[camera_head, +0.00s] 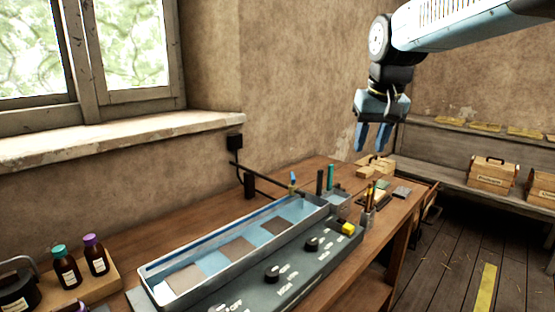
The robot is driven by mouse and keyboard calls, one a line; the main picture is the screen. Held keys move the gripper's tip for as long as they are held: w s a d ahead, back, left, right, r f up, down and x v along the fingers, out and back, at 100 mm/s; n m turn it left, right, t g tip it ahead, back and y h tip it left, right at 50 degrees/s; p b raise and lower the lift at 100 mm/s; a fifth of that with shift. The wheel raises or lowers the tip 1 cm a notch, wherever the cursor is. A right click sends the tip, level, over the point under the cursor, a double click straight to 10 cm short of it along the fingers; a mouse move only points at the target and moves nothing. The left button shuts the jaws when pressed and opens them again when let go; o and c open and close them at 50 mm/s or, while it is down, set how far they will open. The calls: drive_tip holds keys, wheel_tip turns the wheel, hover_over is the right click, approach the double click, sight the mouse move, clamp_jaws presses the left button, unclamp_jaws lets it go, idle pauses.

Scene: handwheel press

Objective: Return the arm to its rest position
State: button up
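My gripper (372,137) hangs from my arm at the upper right, pointing down, above the far end of the wooden workbench. Its two blue fingers are apart with a gap between them, and nothing shows between them. It is clear of the bench and of the things on it. No handwheel press can be made out in this view.
A long grey tray unit (240,248) with knobs lies along the workbench (128,222). Dark bottles (96,256) stand at the lower left. A pen holder (367,218) and small blocks stand under my gripper. Wooden boxes (493,174) sit on a shelf at right.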

drive_tip(key=s+d+f+t, duration=0.1)
drive_tip(key=s+f, duration=0.3)
drive_tip(key=s, duration=0.4)
drive_tip(key=s+d+f+t, duration=0.1)
drive_tip(key=s+f, duration=0.3)
drive_tip(key=s, duration=0.4)
drive_tip(key=shift+d+f, duration=0.25)
drive_tip(key=shift+d, duration=0.5)
idle(5.7)
